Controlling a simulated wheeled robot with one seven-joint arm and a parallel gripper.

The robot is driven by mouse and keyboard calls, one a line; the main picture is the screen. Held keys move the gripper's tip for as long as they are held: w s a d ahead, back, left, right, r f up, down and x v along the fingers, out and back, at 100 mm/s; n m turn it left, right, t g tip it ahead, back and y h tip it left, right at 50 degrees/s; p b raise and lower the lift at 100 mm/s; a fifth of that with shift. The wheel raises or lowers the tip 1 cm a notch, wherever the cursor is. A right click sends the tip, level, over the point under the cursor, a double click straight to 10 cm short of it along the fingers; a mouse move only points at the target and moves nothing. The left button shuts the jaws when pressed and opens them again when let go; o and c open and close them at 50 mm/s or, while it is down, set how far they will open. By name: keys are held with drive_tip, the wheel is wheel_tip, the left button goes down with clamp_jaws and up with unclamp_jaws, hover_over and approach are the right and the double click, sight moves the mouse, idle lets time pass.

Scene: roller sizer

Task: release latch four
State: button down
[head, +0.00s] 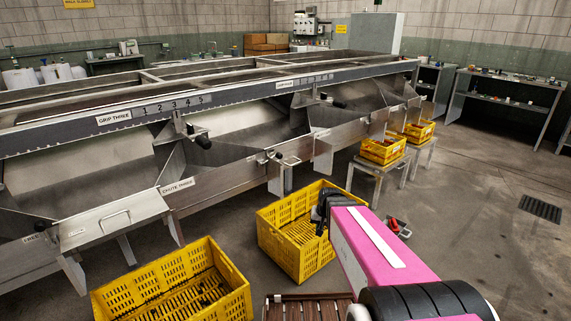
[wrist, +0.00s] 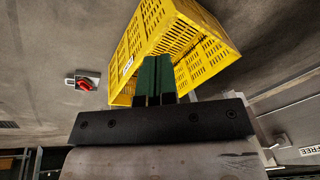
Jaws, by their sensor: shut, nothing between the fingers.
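The long metal sizer (head: 230,115) runs across the head view, with sloping chutes along its near side. A black-knobbed lever (head: 199,140) sticks out below the "GRIP THREE" label, and another black-knobbed lever (head: 333,103) is further along. A small latch-like fitting (head: 273,156) sits on the front panel between them. No readable label marks any of these as latch four. My gripper shows dark at the arm's end (head: 325,205), low in front of the sizer and apart from it. In the wrist view its green fingers (wrist: 156,65) are together and empty, pointing towards a yellow crate.
A yellow crate (head: 261,214) stands on the floor beside my gripper, another (head: 98,300) at front left. Smaller crates (head: 383,139) stand on metal stands at right. A red-topped object (head: 399,228) shows beyond my arm, also in the wrist view (wrist: 84,84). The right floor is mostly clear.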

drive_tip(key=w+a+f+m+g+y, duration=0.1)
drive_tip(key=w+a+m+y, duration=0.2)
drive_tip(key=w+a+y, duration=0.4)
drive_tip(key=w+a+m+g+y, duration=0.1)
drive_tip(key=w+a+m+y, duration=0.1)
drive_tip(key=w+a+y, duration=0.5)
drive_tip(key=w+d+m+t+y, duration=0.2)
drive_tip(key=w+d+m+t, duration=0.1)
drive_tip(key=w, duration=0.5)
drive_tip(key=w+d+m+t+y, duration=0.3)
drive_tip(key=w+t, duration=0.1)
drive_tip(key=w, duration=0.4)
drive_tip(key=w+d+m+t+y, duration=0.2)
drive_tip(key=w+d+t, duration=0.1)
drive_tip(key=w, duration=0.5)
drive_tip(key=shift+d+m+t+y, duration=0.3)
drive_tip(key=shift+d+m+t, duration=0.1)
